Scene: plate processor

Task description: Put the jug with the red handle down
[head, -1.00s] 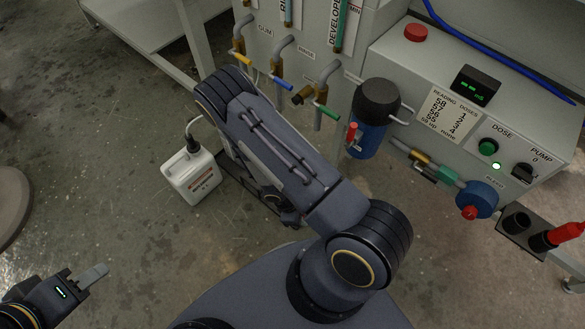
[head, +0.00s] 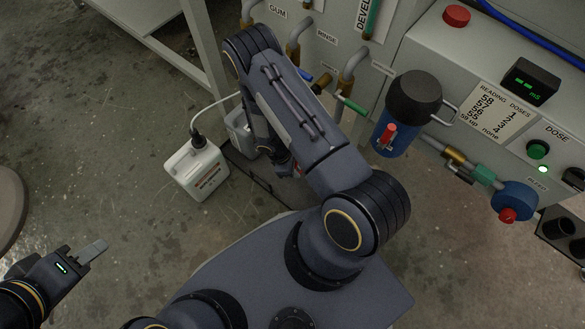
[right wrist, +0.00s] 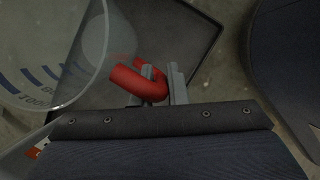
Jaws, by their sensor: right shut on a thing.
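The jug (right wrist: 45,40) is clear with blue scale marks and fills the left of the right wrist view. Its red handle (right wrist: 123,77) lies between the fingers of my right gripper (right wrist: 160,84), which is shut on it. A dark tray (right wrist: 198,48) lies below; I cannot tell whether the jug's base touches it.
A white canister (head: 196,170) with a hose stands left of the tray, and a grey container (head: 238,128) is partly behind my arm. Pipes with coloured taps, a blue filter (head: 398,130) and a control panel (head: 500,85) stand at right.

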